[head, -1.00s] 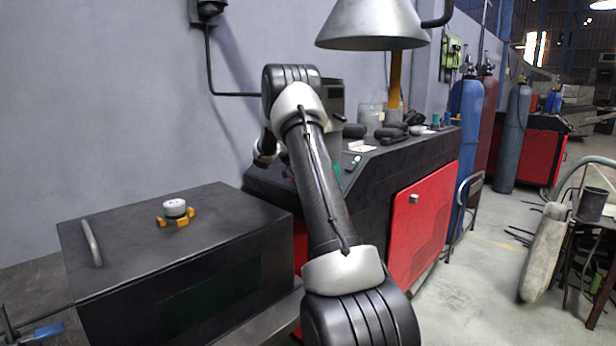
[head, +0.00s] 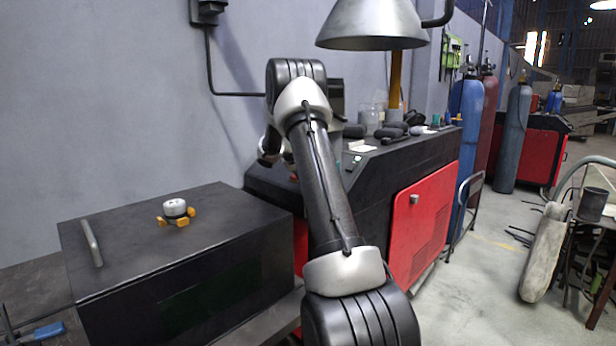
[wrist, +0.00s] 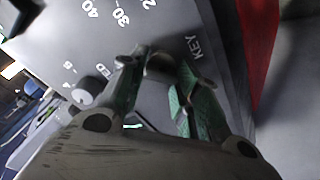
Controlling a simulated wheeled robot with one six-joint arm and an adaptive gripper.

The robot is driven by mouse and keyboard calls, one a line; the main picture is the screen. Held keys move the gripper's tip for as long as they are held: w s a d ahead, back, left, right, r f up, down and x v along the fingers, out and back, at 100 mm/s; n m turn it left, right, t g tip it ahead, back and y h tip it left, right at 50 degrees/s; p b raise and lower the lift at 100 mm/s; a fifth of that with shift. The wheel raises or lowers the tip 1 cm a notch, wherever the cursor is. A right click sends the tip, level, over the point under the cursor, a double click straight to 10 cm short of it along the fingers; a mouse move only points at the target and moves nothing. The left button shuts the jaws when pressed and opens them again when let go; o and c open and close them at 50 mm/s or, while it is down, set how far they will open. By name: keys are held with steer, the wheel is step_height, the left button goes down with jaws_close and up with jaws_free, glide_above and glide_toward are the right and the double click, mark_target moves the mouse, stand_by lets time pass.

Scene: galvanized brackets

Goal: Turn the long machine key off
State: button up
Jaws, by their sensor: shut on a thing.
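The machine key (wrist: 160,66) shows in the wrist view as a small grey metal piece on the dark panel, beside the printed word KEY. My gripper (wrist: 160,72), with green-padded fingers, is shut on it; the fingers hide much of it, so its turn angle is hard to tell. In the head view my arm reaches over the black and red machine (head: 395,165), and it hides the key and my gripper.
A black cabinet (head: 230,235) with a white and yellow object (head: 175,209) on top stands at left. A lamp shade (head: 372,25) hangs above the machine.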

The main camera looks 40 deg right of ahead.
steer(key=n, duration=0.4)
steer(key=shift+n, duration=0.4)
steer(key=n, duration=0.4)
steer(key=shift+a+n+y, duration=0.1)
steer(key=shift+n+y, duration=0.2)
steer(key=shift+y, duration=0.1)
steer(key=o, duration=1)
steer(key=v, duration=1.2)
steer(key=shift+s, duration=0.15)
